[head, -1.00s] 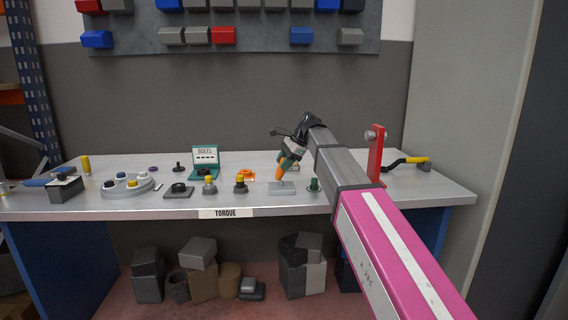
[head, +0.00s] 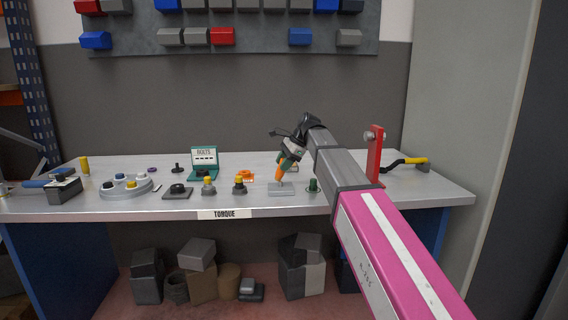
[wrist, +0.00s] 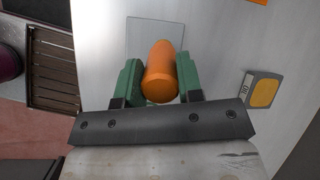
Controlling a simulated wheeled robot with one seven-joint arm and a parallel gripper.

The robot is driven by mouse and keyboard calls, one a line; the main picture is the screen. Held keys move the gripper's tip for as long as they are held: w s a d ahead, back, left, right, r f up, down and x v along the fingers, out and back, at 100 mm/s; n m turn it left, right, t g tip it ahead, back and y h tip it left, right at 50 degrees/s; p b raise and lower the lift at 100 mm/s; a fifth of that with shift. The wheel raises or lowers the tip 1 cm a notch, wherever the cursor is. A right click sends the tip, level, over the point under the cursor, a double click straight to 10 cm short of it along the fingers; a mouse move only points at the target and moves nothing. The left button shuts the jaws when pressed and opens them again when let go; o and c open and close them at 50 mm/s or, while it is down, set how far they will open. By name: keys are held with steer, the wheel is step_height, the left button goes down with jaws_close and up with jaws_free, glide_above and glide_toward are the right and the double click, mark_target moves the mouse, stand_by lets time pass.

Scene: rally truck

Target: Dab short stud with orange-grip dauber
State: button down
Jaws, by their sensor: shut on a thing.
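My gripper (head: 286,165) is shut on the orange-grip dauber (head: 279,173) and holds it tilted over a light grey plate (head: 281,189) near the bench's front edge. In the wrist view the dauber's orange grip (wrist: 160,72) sits between the green fingers of my gripper (wrist: 159,82). The dauber's tip is hidden behind its grip in the wrist view. The plate (wrist: 154,36) shows beyond the grip there. I cannot make out the short stud; the dauber and gripper may cover it. I cannot tell whether the tip touches anything.
A red upright bracket (head: 376,156) stands to the right of my arm. A green BOLTS box (head: 204,163) stands behind. A grey round tray (head: 126,188) is further left.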

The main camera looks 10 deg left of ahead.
steer(key=shift+s, duration=0.25)
steer(key=shift+w, duration=0.1)
steer(key=shift+w+a, duration=0.1)
steer(key=shift+w, duration=0.7)
steer(key=shift+s, duration=0.15)
steer(key=shift+s+d, duration=0.2)
steer(key=shift+s, duration=0.55)
steer(key=shift+w, duration=0.15)
steer(key=shift+w+a+r, duration=0.1)
steer(key=shift+w+a, duration=0.1)
steer(key=shift+w, duration=0.6)
steer(key=shift+s, duration=0.15)
